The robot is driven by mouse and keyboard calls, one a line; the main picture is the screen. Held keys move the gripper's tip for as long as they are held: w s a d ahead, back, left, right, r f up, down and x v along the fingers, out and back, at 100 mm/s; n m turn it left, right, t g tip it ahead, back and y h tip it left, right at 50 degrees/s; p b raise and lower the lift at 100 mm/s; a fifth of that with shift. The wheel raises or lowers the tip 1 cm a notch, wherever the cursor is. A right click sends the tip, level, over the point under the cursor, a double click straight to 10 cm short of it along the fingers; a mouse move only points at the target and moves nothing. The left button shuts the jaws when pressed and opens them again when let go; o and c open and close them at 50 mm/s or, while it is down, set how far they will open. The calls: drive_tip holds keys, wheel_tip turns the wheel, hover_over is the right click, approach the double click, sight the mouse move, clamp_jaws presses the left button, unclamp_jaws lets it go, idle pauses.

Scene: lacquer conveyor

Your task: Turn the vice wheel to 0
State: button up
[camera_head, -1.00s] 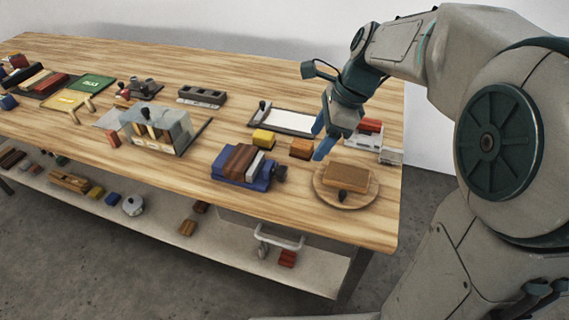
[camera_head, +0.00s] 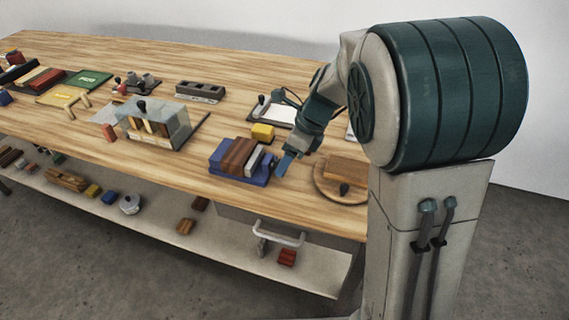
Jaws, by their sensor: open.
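The blue vice (camera_head: 228,174) sits on the front part of the wooden bench, with a brown block (camera_head: 238,154) and a light grey piece in it. Its dark wheel is on the right side, where my gripper now covers most of it. My gripper (camera_head: 284,166) is open, its blue fingers pointing down and left at the vice's right end. I cannot tell whether the fingers touch the wheel or are around it. The wheel's markings are too small to read.
A round wooden board (camera_head: 326,190) with a brown block (camera_head: 348,170) on it lies close to the right. A yellow block (camera_head: 263,132) stands behind the vice. A clear-walled box (camera_head: 172,122) stands to the left. Bare bench lies in front.

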drive_tip(key=shift+x, duration=1.05)
drive_tip(key=c, duration=1)
drive_tip(key=shift+s+r+t, duration=0.1)
drive_tip(key=shift+t, duration=0.2)
drive_tip(key=t, duration=0.1)
drive_tip(key=t+h+p, duration=0.1)
drive_tip(key=t, duration=0.1)
drive_tip(key=shift+s+a+n, duration=0.15)
drive_tip(key=shift+s+n, duration=0.15)
drive_tip(key=shift+n, duration=0.1)
drive_tip(key=shift+s+a+n+t+h, duration=0.1)
drive_tip(key=shift+n+t+h, duration=0.3)
drive_tip(key=shift+t, duration=1.4)
